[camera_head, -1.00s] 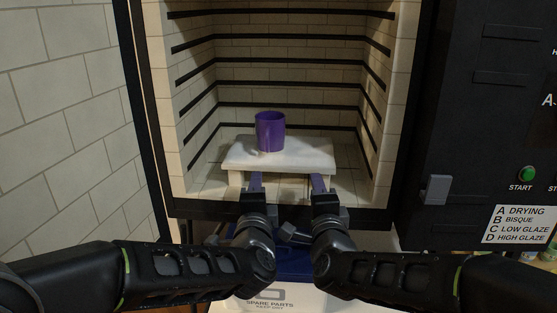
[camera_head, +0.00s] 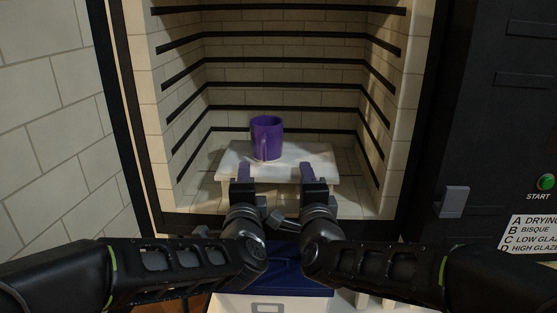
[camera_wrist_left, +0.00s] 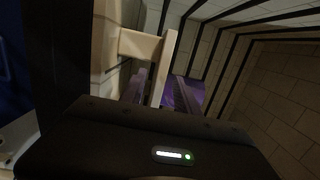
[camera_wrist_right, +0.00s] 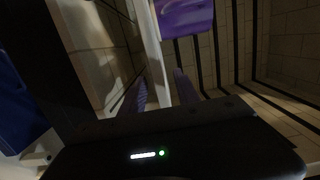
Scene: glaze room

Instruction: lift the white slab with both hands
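The white slab (camera_head: 318,160) lies level inside the kiln, raised on supports. A purple mug (camera_head: 266,140) stands upright on it; it also shows in the right wrist view (camera_wrist_right: 186,17). My left gripper (camera_head: 244,169) and right gripper (camera_head: 307,171) are side by side at the slab's front edge. In the left wrist view the slab edge (camera_wrist_left: 165,62) runs between the open fingers (camera_wrist_left: 158,88). In the right wrist view the slab edge (camera_wrist_right: 150,45) likewise lies between open fingers (camera_wrist_right: 160,88). Gaps show beside the slab, so neither gripper appears closed on it.
The kiln's brick walls (camera_head: 285,65) with dark rods enclose the slab at the back and sides. A cream support (camera_wrist_left: 138,44) stands beneath the slab. A blue-lidded box (camera_head: 275,279) is below the opening. A control panel with a green start button (camera_head: 545,182) is at right.

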